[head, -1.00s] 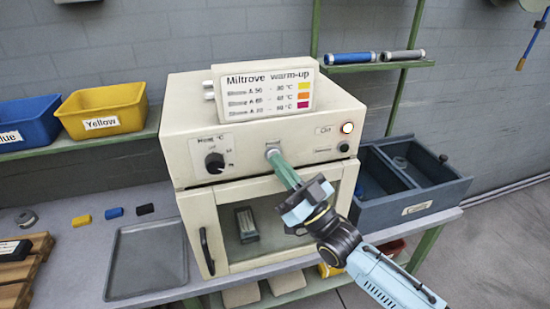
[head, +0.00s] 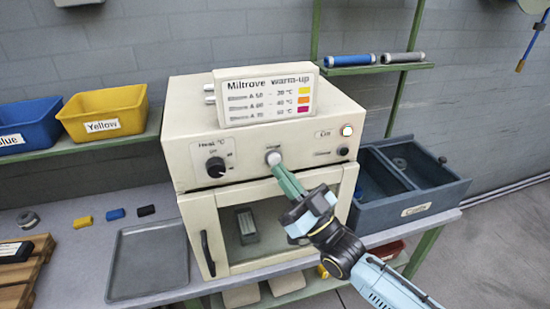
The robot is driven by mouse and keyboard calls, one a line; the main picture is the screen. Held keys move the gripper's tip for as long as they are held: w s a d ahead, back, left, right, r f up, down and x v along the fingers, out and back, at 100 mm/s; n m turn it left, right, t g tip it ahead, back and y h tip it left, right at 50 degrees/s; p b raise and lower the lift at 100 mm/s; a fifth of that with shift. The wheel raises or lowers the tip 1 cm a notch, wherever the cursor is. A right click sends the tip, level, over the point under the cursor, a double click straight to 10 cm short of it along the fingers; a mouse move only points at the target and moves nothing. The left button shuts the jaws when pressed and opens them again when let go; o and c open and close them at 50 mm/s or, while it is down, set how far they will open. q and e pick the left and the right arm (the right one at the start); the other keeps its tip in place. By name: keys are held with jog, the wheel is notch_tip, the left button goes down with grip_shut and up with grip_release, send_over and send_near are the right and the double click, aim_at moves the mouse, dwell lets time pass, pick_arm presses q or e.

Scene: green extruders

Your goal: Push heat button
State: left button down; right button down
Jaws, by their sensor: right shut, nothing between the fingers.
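The cream warm-up oven (head: 185,150) stands on the bench in the head view. A round pale button (head: 273,157) sits in the middle of its control panel. My right gripper (head: 276,167) is shut and empty, its green fingertips just below the button; whether they touch it I cannot tell. A black heat dial (head: 215,166) is at the panel's left. A small round lamp (head: 347,130) at the upper right glows white-blue, with a dark knob (head: 343,151) below it. My left gripper is not in view.
A chart sign (head: 265,95) stands on the oven. A grey tray (head: 150,262) lies at the left on the bench. A dark blue divided bin (head: 450,189) stands close at the right. Yellow (head: 103,108) and blue (head: 22,121) bins are on the left shelf.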

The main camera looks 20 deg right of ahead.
jog(key=s+p, duration=0.2)
jog(key=s, duration=0.3)
jog(key=shift+d, duration=0.1)
jog(key=shift+w, duration=0.1)
dwell(1.3)
